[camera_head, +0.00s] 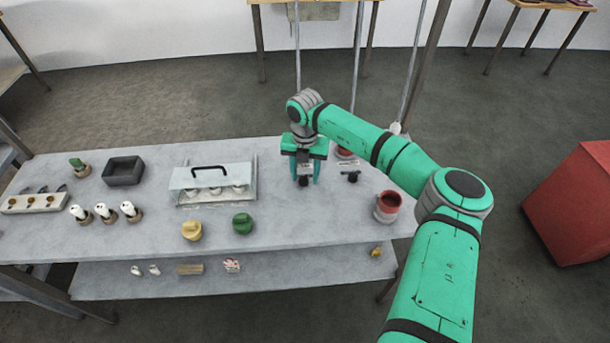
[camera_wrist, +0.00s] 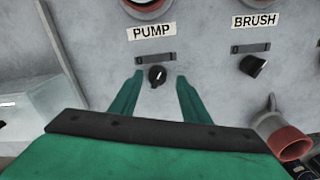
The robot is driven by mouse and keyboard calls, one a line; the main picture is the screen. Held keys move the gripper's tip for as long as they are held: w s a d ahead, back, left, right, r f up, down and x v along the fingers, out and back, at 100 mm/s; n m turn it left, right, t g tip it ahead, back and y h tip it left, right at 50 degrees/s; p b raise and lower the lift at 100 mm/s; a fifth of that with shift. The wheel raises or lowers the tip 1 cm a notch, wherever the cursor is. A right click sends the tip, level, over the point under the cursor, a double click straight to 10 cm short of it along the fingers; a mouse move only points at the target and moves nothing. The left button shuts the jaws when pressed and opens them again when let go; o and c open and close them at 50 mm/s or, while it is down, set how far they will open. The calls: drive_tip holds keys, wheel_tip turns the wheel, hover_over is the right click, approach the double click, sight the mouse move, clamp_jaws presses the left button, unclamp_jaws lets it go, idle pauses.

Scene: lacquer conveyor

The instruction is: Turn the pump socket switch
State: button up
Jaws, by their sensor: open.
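The pump switch (camera_wrist: 157,75) is a small round black knob with a white mark, below the PUMP label (camera_wrist: 152,32) and a dark slotted plate in the wrist view. Its white mark points up and to the right. My gripper (camera_wrist: 159,83) is open, with one green finger on each side of the knob and a gap to it on both sides. I cannot tell how far above the knob the tips are. In the head view my gripper (camera_head: 305,172) points down over the right part of the table and hides the knob.
The BRUSH switch (camera_wrist: 253,65) is close on the right; it shows as a black knob in the head view (camera_head: 350,177). A red-mouthed grey pot (camera_head: 388,206) stands at the table's right end. A clear box with a black handle (camera_head: 213,178) stands left of my gripper.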

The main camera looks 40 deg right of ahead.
drive_tip(key=shift+w+a+f, duration=0.15)
drive_tip(key=shift+w+f, duration=0.05)
drive_tip(key=shift+f, duration=0.3)
drive_tip(key=c, duration=1)
drive_tip(key=shift+c, duration=0.2)
drive_tip(key=shift+n, duration=0.4)
drive_tip(key=n, duration=0.5)
drive_tip(key=shift+r, duration=0.1)
drive_tip(key=n, duration=0.6)
drive_tip(key=shift+n, duration=0.3)
